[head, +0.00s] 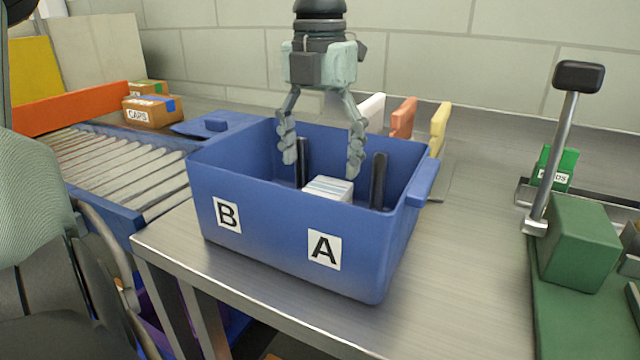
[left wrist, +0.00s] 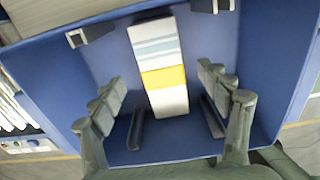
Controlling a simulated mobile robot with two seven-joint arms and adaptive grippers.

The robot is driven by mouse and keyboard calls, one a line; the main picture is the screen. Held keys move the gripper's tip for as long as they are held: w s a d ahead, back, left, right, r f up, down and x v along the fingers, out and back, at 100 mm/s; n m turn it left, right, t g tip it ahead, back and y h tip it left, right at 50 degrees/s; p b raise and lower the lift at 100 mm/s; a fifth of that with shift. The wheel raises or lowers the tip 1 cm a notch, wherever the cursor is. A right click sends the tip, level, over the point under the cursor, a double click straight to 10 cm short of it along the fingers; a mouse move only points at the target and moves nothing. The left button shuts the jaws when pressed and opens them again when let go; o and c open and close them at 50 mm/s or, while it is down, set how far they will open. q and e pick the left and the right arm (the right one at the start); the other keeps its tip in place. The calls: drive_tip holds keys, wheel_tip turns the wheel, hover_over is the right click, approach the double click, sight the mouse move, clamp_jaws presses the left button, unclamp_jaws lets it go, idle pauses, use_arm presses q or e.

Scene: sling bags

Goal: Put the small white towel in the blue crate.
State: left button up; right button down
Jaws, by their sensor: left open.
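The blue crate (head: 270,215) stands on the metal table, with labels B and A on its front. A folded white towel (head: 328,187) with pale blue stripes lies inside the crate; the left wrist view shows it with a yellow band (left wrist: 165,77). My left gripper (head: 322,166) points down over the crate with its fingers spread, the tips inside the crate's opening. In the left wrist view the open fingers (left wrist: 161,79) are on either side of the towel, with gaps between. My right gripper is not in view.
Dark upright posts (head: 378,180) stand inside the crate. A roller conveyor (head: 105,165) with a box marked CAPS (head: 150,111) is at the left. A lever stand (head: 557,150) and green block (head: 578,242) are at the right. The table front right of the crate is clear.

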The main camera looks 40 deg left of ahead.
sight(320, 194)
use_arm(q)
wheel_tip(320, 194, up, 6)
drive_tip(key=shift+f, duration=0.15)
